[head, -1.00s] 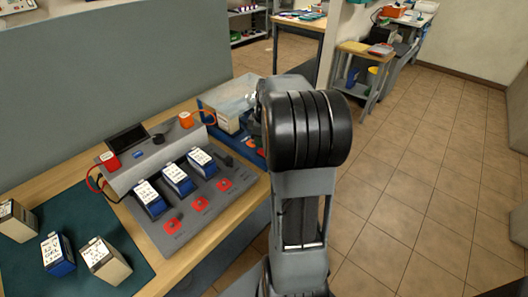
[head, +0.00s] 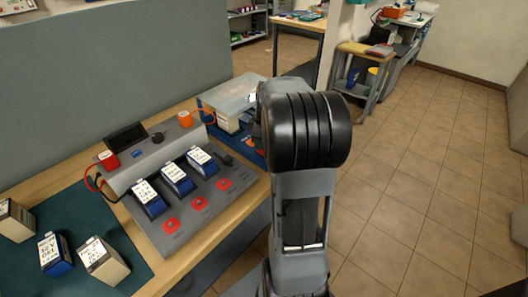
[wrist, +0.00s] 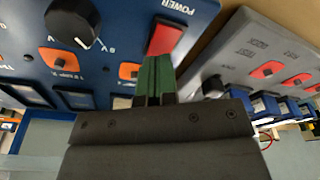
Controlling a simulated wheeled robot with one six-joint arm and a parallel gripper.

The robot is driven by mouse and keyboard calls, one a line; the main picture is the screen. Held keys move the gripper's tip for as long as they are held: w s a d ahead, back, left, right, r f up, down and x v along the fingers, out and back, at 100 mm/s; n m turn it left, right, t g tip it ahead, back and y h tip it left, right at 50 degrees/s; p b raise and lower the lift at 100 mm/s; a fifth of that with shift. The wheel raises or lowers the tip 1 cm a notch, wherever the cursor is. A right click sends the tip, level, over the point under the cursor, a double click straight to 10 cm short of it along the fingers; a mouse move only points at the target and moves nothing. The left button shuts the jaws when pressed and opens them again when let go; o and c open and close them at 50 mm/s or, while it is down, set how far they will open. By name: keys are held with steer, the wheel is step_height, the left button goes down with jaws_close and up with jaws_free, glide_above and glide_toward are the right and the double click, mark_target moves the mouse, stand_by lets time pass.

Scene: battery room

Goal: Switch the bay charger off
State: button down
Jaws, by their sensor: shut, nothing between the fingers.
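In the wrist view, a blue panel (wrist: 120,20) carries a red rocker switch (wrist: 166,36) beside the word POWER. My gripper (wrist: 159,62) is shut and empty, its green-grey fingertips right at the switch's lower edge; I cannot tell whether they touch. A grey charger with three filled bays (head: 183,222) stands on the bench in the head view, with a red switch (head: 200,203) in front of each bay. My arm hides the gripper and most of the blue unit in the head view.
The grey charger (wrist: 235,55) also shows close by at the right in the wrist view. Several loose batteries (head: 104,262) stand on a green mat (head: 92,224) at left. The floor at right is clear.

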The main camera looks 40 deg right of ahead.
steer(key=shift+f+b, duration=0.45)
steer(key=shift+f, duration=0.15)
steer(key=shift+r, duration=0.1)
steer(key=shift+r+p, duration=2.8)
steer(key=shift+r, duration=0.7)
